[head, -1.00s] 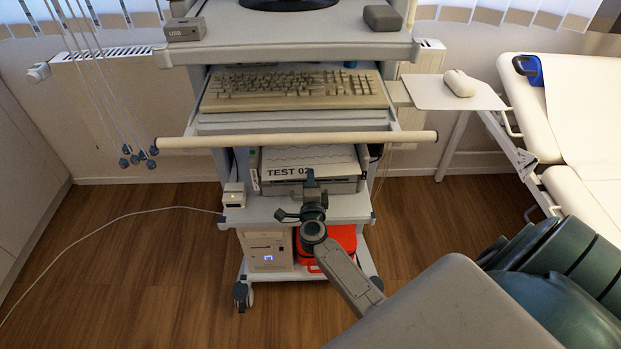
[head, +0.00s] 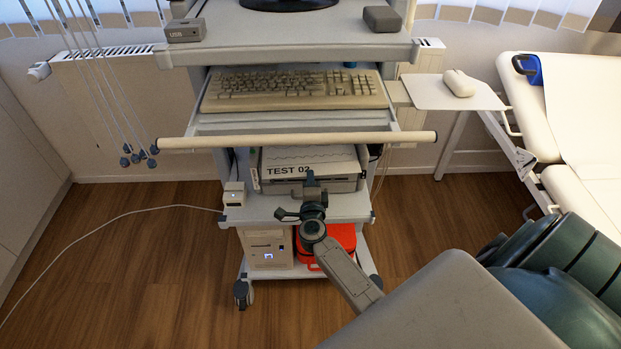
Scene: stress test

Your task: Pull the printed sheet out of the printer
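The printer (head: 350,186) sits on a shelf of the cart, below the keyboard drawer. The printed sheet (head: 335,159) lies on top of it, with a trace line and the text "TEST 02" near its front edge. My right gripper (head: 312,179) is at the front edge of the sheet, just right of the text. Its wrist hides part of the printer's front. The fingers are small and seen from behind, so I cannot tell whether they are open, or touch or hold the sheet. My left gripper is not in view.
A pale bar (head: 300,142) crosses in front of the keyboard (head: 295,90), above the printer. A small white box (head: 234,194) stands left of the printer. A computer (head: 266,248) and a red case (head: 340,238) are below. The couch (head: 590,190) is at right.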

